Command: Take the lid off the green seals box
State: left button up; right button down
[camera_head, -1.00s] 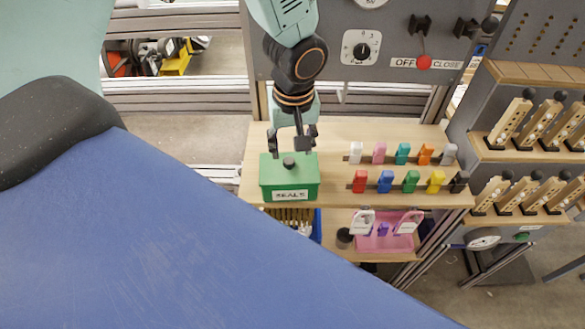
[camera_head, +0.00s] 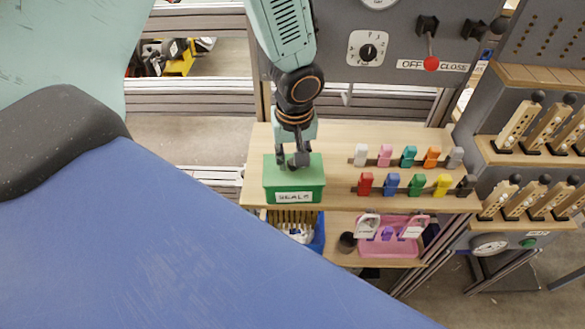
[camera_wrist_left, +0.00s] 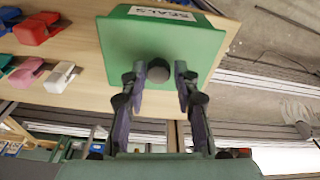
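The green seals box (camera_head: 293,194) stands on the upper wooden shelf with its lid (camera_head: 311,165) on. A white SEALS label is on its front. My left gripper (camera_head: 291,161) is over the lid, its fingers down beside the knob. In the left wrist view, the dark round knob (camera_wrist_left: 158,71) on the green lid (camera_wrist_left: 120,42) sits between the fingertips (camera_wrist_left: 159,78). The fingers are apart, one on each side, with narrow gaps; I see no clear grip. The knob is mostly hidden by the fingers in the head view. My right gripper is not in view.
Rows of coloured clips (camera_head: 390,185) stand right of the box. A pink tray (camera_head: 378,249), a dark cup (camera_head: 347,243) and a blue bin (camera_head: 318,232) are below. A panel with a red-knobbed lever (camera_head: 431,63) rises behind. Bare shelf lies between box and clips.

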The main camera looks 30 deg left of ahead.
pick_arm(q)
grip_shut()
